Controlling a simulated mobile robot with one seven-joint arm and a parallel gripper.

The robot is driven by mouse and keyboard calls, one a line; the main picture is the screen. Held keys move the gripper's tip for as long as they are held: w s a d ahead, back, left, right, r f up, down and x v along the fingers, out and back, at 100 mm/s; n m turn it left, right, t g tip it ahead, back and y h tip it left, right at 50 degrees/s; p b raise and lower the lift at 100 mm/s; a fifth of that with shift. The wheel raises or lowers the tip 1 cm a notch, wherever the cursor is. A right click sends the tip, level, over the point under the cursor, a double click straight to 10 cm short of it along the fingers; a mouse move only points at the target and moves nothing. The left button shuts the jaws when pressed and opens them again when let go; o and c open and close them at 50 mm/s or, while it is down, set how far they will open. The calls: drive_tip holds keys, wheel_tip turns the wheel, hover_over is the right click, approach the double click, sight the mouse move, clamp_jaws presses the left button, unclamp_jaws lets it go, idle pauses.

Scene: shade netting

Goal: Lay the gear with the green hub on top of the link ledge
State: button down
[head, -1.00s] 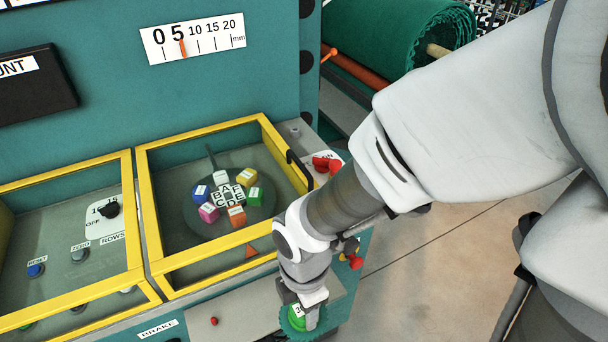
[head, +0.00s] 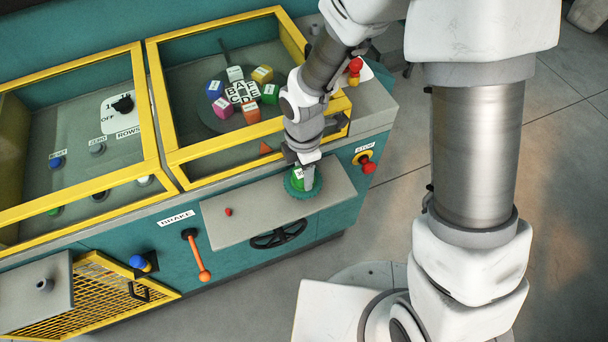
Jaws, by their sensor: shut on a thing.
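My gripper (head: 307,172) is shut on the gear with the green hub (head: 297,181) and points downward. The gear has a bright green hub with a white label, which the fingers partly cover, and a darker green toothed rim. It is over the right part of a grey ledge (head: 245,228) on the front of the teal machine. No label marks this ledge as the link ledge. I cannot tell whether the gear touches it or hangs just above it.
A small red knob (head: 228,212) stands on the ledge's left part. Behind are yellow-framed windows (head: 165,140), one over several coloured cubes. A red stop button (head: 367,165) is to the right. An orange-handled brake lever (head: 204,273) and black handwheel (head: 278,235) are in front.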

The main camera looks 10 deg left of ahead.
drive_tip(key=shift+f, duration=1.2)
drive_tip(key=shift+f, duration=0.2)
drive_tip(key=shift+c, duration=1.7)
unclamp_jaws()
drive_tip(key=shift+r, duration=0.1)
wheel_tip(320, 180, up, 12)
drive_tip(key=shift+d+r+p, duration=0.1)
drive_tip(key=shift+r+p, duration=0.1)
drive_tip(key=shift+p, duration=0.5)
